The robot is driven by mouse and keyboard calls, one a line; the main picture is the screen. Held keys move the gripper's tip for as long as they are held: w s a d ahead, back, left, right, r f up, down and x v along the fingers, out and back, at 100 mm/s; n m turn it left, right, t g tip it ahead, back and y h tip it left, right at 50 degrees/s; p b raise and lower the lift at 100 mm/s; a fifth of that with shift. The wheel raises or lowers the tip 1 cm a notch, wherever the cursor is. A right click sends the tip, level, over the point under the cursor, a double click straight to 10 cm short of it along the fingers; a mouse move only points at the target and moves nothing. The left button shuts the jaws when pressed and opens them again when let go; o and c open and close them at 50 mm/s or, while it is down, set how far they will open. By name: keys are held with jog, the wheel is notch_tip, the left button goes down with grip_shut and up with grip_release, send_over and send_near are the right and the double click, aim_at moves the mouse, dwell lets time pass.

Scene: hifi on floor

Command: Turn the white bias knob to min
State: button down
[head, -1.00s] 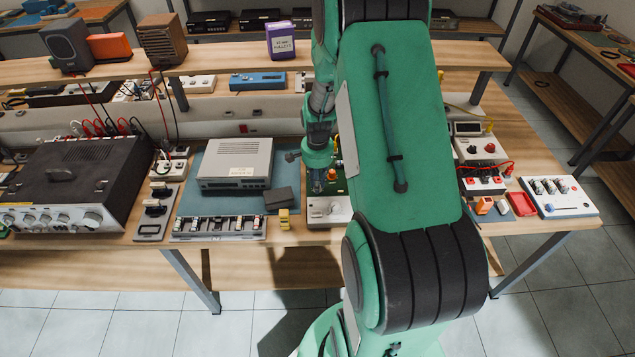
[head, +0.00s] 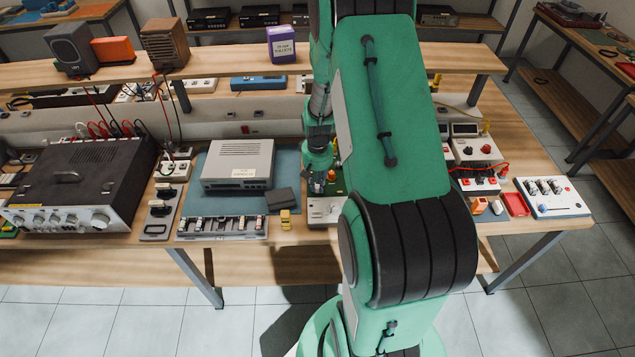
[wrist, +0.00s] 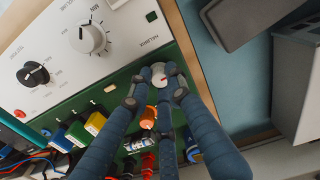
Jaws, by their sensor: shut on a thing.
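The white knob (wrist: 159,74) with a small red mark sits on the green part of a panel (wrist: 122,85) in the wrist view. My gripper (wrist: 157,91) has its blue-grey fingertips closed around this knob, and they hide part of it. No knob lettering can be read at this spot. In the head view my gripper (head: 317,183) is small, down at the front of the bench over the same unit (head: 325,211), which my arm partly hides.
A larger pale knob (wrist: 88,38) and a black knob (wrist: 33,74) stand on the panel's white part. Coloured connectors (wrist: 95,123) crowd close to the fingers. A dark box (wrist: 240,20) lies beside the panel on a blue mat (wrist: 208,75).

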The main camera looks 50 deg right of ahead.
aim_at(318, 186)
jog(key=n+p, duration=0.1)
jog(key=n, duration=0.5)
jog(key=shift+n+p, duration=0.3)
jog(key=shift+n, duration=0.1)
jog(key=c, duration=1.6)
grip_release()
jog(key=shift+r, duration=0.1)
notch_tip(318, 186, up, 12)
jog(key=shift+f, duration=0.1)
